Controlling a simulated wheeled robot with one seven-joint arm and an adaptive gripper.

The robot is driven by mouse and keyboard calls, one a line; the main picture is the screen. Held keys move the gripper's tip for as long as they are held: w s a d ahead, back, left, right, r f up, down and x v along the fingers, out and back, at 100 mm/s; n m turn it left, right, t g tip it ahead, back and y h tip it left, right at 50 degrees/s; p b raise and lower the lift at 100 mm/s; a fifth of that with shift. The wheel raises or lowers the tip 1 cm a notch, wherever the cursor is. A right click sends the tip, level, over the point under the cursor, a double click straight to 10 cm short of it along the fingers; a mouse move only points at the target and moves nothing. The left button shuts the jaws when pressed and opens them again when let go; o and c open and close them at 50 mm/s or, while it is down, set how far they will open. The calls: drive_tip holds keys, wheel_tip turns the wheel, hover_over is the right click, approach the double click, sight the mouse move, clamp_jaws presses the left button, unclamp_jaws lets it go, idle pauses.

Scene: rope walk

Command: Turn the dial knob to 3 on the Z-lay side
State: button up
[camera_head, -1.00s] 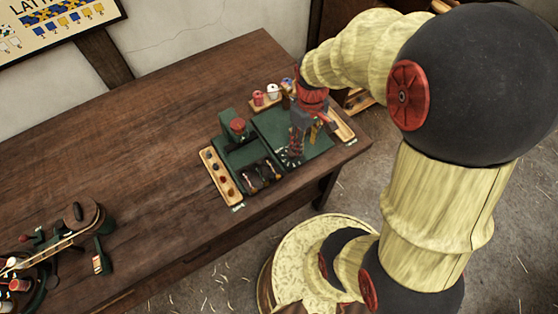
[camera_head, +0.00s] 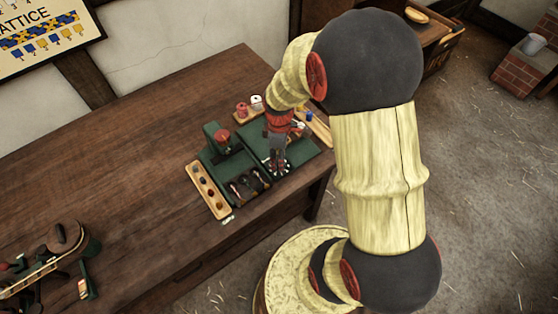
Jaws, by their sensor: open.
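A green bench unit (camera_head: 302,153) sits near the table's right end. A round red knob (camera_head: 222,136) shows on its raised green block at the back left; I cannot tell whether this is the dial knob. No numbers, pointer or Z-lay marking can be read. My gripper (camera_head: 277,168) points down over the middle of the green unit, right of the red knob. It is open, with nothing seen between its fingers. I cannot tell whether the fingertips touch the panel. My gripper and wrist hide part of the unit behind them.
A wooden strip with several round pegs (camera_head: 206,190) lies along the unit's left side. Dark hooked parts (camera_head: 248,184) sit at its front. Red and white spools (camera_head: 242,109) stand behind. A strap-and-wheel device (camera_head: 62,238) is at the lower left. The table (camera_head: 140,150) between is clear.

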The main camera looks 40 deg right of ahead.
drive_tip(key=shift+f, duration=0.65)
drive_tip(key=c, duration=0.3)
clamp_jaws()
